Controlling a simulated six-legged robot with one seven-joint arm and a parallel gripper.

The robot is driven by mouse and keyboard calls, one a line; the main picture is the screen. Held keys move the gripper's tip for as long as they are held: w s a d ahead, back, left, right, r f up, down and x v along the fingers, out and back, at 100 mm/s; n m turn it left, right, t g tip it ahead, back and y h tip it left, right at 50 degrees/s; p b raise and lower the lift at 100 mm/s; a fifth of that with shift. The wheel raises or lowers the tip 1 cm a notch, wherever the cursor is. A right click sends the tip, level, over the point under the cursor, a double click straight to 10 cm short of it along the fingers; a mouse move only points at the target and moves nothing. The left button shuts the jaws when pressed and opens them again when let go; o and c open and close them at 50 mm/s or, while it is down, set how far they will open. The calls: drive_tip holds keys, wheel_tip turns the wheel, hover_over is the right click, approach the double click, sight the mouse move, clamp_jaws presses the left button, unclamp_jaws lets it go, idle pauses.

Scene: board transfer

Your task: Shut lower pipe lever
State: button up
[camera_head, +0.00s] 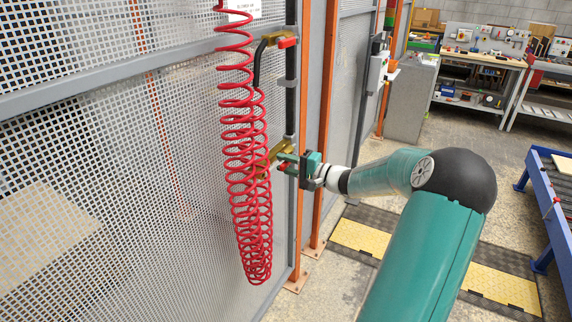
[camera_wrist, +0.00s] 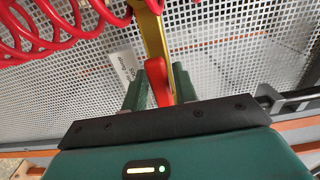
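The lower pipe lever (camera_head: 283,167) is red and sits on a brass valve (camera_head: 268,158) low on the vertical black pipe. In the wrist view the lever (camera_wrist: 159,88) points towards my palm, below the brass valve body (camera_wrist: 152,38). My gripper (camera_head: 290,161) is at the lever, reaching in from the right. In the wrist view its green fingers (camera_wrist: 160,80) stand around the lever, one to each side.
A red coiled hose (camera_head: 250,190) hangs just left of the valve, close to my gripper. An upper red lever (camera_head: 287,43) sits on another brass valve above. Perforated mesh panels (camera_head: 110,150) stand behind. An orange post (camera_head: 325,120) stands right of the pipe.

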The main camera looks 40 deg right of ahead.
clamp_jaws()
drive_tip(key=shift+r+m, duration=0.15)
drive_tip(key=shift+m, duration=0.15)
drive_tip(key=r+m, duration=0.1)
drive_tip(key=m, duration=0.1)
drive_tip(key=r+m, duration=0.1)
drive_tip(key=m, duration=0.1)
drive_tip(key=shift+w+d+r, duration=0.1)
drive_tip(key=shift+d, duration=0.1)
drive_tip(key=r+m, duration=0.1)
drive_tip(key=m, duration=0.1)
drive_tip(key=d+r+m, duration=0.1)
drive_tip(key=m, duration=0.1)
drive_tip(key=shift+w+d+m, duration=0.2)
drive_tip(key=shift+m, duration=0.1)
drive_tip(key=m, duration=0.1)
drive_tip(key=d+r+m, duration=0.1)
drive_tip(key=m, duration=0.1)
drive_tip(key=d+m, duration=0.1)
drive_tip(key=shift+w+r, duration=0.15)
drive_tip(key=shift+w, duration=0.2)
drive_tip(key=shift+w+d+r+m, duration=0.15)
drive_tip(key=shift+d+m, duration=0.4)
drive_tip(key=shift+m, duration=0.7)
drive_tip(key=shift+w+d+r+m, duration=0.15)
drive_tip(key=shift+d+m, duration=0.4)
drive_tip(key=shift+m, duration=0.7)
drive_tip(key=shift+f, duration=0.1)
